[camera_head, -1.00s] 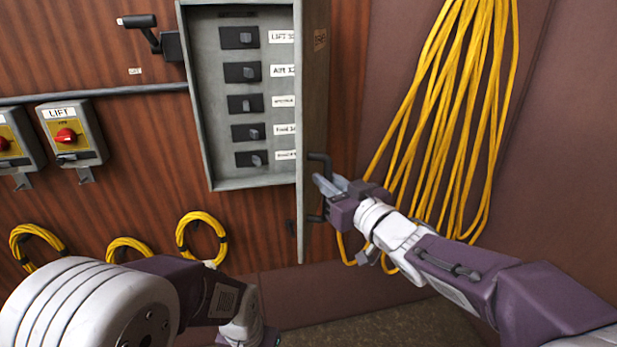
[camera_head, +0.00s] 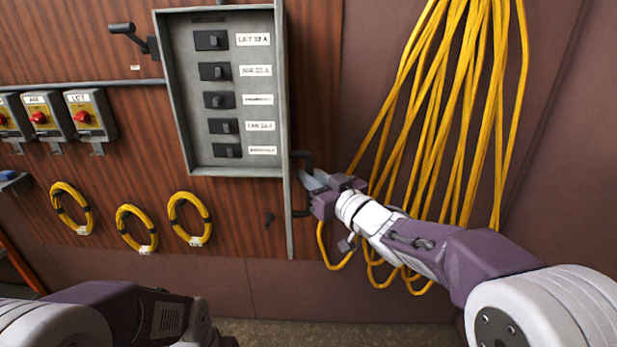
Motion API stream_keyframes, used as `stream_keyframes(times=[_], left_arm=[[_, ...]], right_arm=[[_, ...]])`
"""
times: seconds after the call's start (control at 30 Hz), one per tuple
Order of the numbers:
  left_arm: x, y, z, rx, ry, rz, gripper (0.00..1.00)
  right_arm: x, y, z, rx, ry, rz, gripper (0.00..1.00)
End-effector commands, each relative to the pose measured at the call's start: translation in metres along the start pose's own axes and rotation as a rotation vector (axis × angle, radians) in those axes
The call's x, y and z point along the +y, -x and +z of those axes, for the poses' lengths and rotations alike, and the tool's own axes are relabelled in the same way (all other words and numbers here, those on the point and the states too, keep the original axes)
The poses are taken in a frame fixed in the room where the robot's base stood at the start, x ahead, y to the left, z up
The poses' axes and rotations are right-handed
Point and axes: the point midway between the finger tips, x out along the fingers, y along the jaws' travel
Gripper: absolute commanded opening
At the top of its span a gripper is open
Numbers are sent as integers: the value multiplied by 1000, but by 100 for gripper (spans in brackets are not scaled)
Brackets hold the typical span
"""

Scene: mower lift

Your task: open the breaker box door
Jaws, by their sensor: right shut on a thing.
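The breaker box (camera_head: 182,110) is on the wood-panelled wall, with its column of black switches and white labels in full view. Its door (camera_head: 284,140) stands open at the right side and shows nearly edge-on. A dark bar handle (camera_head: 300,212) sticks out to the right from the door's lower part. My right gripper (camera_head: 312,182) is shut on the handle, its fingers partly hidden against it. My left arm shows at the bottom left, but its fingertips are out of the picture.
Yellow cables (camera_head: 440,110) hang on the wall right behind my right arm. Switch boxes with red knobs (camera_head: 85,117) are at left, above yellow cable coils (camera_head: 187,219). A black lever (camera_head: 130,34) sits left of the breaker box. Floor shows at the bottom.

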Motion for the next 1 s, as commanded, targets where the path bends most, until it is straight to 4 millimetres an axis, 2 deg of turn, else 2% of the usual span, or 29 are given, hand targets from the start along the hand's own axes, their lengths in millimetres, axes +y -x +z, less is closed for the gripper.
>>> stream_keyframes(times=[0.03,0.3,0.33,0.4,0.73,0.83,1.0], left_arm=[[0,0,0,0,0,0,36],[0,1,0,0,0,0,36],[0,1,0,0,0,0,36],[0,1,0,0,0,0,36],[0,-1,0,0,0,0,36],[0,-4,0,0,0,0,36],[0,-7,1,0,0,0,36]], right_arm=[[1,0,-5,12,-1,0,0],[1,0,-6,13,-1,1,0],[1,0,-6,13,-1,1,19],[1,0,-5,12,-1,1,38],[1,3,-2,6,0,1,38],[2,19,-2,6,1,4,38],[2,58,-2,7,0,5,38]])
